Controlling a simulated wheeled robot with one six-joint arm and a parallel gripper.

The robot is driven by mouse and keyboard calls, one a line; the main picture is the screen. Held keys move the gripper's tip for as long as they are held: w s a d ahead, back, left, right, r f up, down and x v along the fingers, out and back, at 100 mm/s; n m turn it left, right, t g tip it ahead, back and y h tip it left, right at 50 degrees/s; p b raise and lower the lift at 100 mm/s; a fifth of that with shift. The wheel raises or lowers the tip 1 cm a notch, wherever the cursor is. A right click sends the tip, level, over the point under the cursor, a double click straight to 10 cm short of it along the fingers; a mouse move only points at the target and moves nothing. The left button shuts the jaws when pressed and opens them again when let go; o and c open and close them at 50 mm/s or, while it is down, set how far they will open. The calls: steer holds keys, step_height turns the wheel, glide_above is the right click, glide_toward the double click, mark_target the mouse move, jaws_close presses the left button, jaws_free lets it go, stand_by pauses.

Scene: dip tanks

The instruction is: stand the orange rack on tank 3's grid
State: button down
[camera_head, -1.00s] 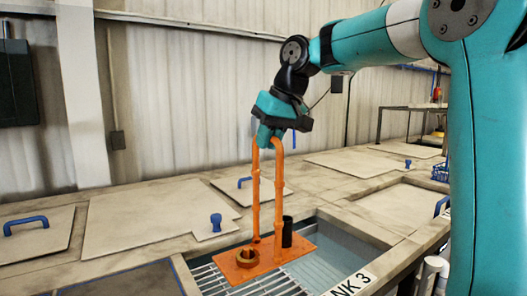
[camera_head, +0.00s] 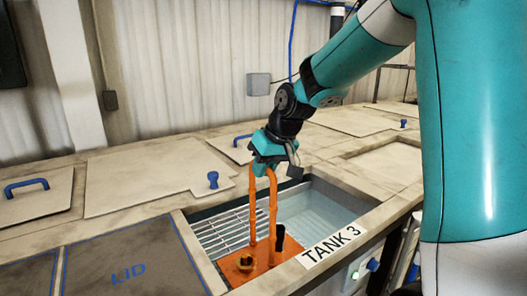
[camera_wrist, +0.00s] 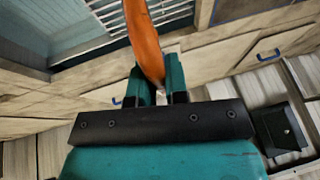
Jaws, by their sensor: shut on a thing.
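The orange rack (camera_head: 262,262) hangs from my gripper (camera_head: 265,168) by its tall looped handle, with its flat plate roughly level. The plate carries a brass-coloured nut-like part and a dark cylinder. In the head view the plate overlaps the near part of tank 3's opening, close to the front rim. I cannot tell whether it touches anything. Tank 3's slatted grid (camera_head: 222,232) shows behind and left of the plate. In the wrist view my gripper (camera_wrist: 160,84) is shut on the orange handle (camera_wrist: 143,38), and the grid (camera_wrist: 106,14) shows at the top.
The TANK 3 label (camera_head: 333,244) is on the front rim, right of the rack. Bluish liquid (camera_head: 318,208) shows in the tank's right part. A dark LID panel (camera_head: 128,272) lies to the left. A pale cover with a blue knob (camera_head: 213,180) lies behind left.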

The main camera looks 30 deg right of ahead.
steer(key=shift+f, duration=0.5)
steer(key=shift+f, duration=0.15)
steer(key=c, duration=1.1)
jaws_free()
